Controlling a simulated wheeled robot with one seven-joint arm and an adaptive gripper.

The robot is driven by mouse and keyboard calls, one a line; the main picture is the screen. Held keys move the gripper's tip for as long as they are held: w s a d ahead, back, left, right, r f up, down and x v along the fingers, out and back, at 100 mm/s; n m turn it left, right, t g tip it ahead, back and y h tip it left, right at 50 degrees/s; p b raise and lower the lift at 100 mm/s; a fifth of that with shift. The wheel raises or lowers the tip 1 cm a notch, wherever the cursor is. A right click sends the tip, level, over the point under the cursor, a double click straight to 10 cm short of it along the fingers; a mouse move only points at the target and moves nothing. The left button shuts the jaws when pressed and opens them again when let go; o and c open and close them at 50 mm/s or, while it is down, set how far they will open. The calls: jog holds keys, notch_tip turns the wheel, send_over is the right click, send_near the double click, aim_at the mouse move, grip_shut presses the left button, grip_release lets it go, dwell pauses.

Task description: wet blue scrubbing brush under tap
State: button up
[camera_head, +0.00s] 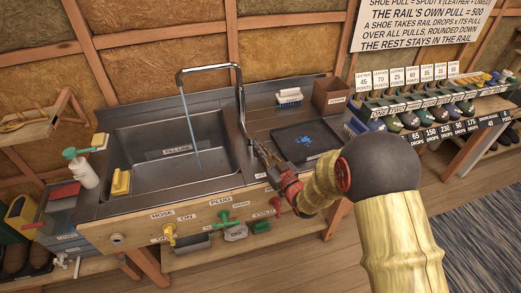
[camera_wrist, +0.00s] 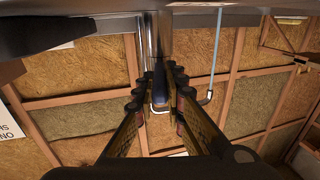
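The tap (camera_head: 240,88) is a tall chrome arch over the sink (camera_head: 125,150). A thin water stream (camera_head: 197,145) falls from its spout into the sink. My gripper (camera_head: 262,152) is low beside the tap's base, left of the dark tray and apart from the brush. In the wrist view my gripper (camera_wrist: 164,75) has a dark blue upright piece (camera_wrist: 159,85) between its fingertips. I cannot tell whether they touch it.
A dark tray (camera_head: 320,153) with blue bits lies right of my gripper. A brown box (camera_head: 331,97) stands behind it. A yellow object (camera_head: 121,183) and white spray bottle (camera_head: 82,170) are at the sink's left. Coloured handles, including a green one (camera_head: 222,217), stick out in front.

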jog(key=o, duration=0.5)
jog(key=shift+s, duration=0.1)
jog(key=v, duration=1.1)
jog(key=shift+s+d, duration=0.25)
jog(key=shift+s, duration=0.05)
